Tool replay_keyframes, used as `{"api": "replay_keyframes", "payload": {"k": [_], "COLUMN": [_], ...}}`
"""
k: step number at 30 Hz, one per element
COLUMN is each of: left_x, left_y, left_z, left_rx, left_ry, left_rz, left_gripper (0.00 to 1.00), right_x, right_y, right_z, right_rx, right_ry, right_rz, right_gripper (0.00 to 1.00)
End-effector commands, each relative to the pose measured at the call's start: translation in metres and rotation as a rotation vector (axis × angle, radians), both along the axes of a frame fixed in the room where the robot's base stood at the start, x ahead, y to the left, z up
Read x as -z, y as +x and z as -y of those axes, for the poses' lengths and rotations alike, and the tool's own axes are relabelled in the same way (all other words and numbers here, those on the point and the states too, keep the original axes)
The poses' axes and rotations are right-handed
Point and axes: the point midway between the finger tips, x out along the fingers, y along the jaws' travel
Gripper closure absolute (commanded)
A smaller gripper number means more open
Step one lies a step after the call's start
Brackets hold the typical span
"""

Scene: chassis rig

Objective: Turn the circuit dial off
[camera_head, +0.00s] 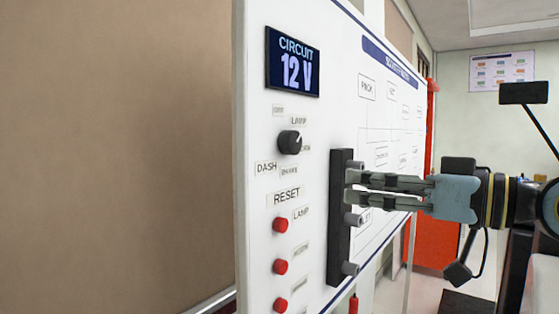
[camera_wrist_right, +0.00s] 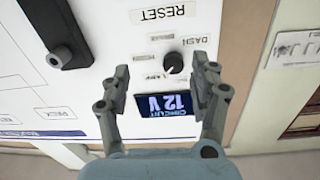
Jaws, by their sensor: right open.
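The circuit dial (camera_head: 290,142) is a round black knob with a pale pointer line on a white panel (camera_head: 258,225). Small labels surround it, among them LAMP above and DASH at the lower left. Its pointer is turned to the upper right in the head view. A screen (camera_head: 292,62) above it reads CIRCUIT 12 V. My right gripper (camera_head: 350,187) is open and empty, to the right of the dial and lower in the head view. In the right wrist view the dial (camera_wrist_right: 173,62) shows beyond the open fingers (camera_wrist_right: 165,78), apart from them. My left gripper is not in view.
A black upright bar (camera_head: 340,220) with grey pegs stands out from the panel near my right gripper. Several red buttons (camera_head: 280,225) line up below the RESET label (camera_head: 286,196). A brown wall fills the left; a red cabinet (camera_head: 428,225) stands behind the panel.

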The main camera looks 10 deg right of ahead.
Motion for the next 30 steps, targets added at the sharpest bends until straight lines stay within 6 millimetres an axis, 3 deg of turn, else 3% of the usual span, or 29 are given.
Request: {"api": "replay_keyframes", "payload": {"k": [1,2,5,14,30], "left_x": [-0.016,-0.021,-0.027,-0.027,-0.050], "left_y": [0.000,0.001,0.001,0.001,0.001], "left_z": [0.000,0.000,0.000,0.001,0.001], "left_rx": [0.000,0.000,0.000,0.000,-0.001], "left_ry": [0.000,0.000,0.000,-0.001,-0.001], "left_rz": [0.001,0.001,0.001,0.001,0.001], "left_gripper": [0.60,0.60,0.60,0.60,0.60], "right_x": [-0.035,-0.047,-0.059,-0.060,-0.061], "right_y": [-0.009,-0.012,-0.010,0.005,0.061], "right_z": [-0.010,-0.012,-0.009,-0.016,-0.062], "right_rx": [-0.036,-0.048,-0.047,-0.037,-0.042], "right_ry": [-0.030,-0.050,-0.082,-0.073,-0.075], "right_rz": [0.036,0.053,0.069,0.074,0.071], "right_gripper": [0.38,0.38,0.38,0.38,0.38]}}
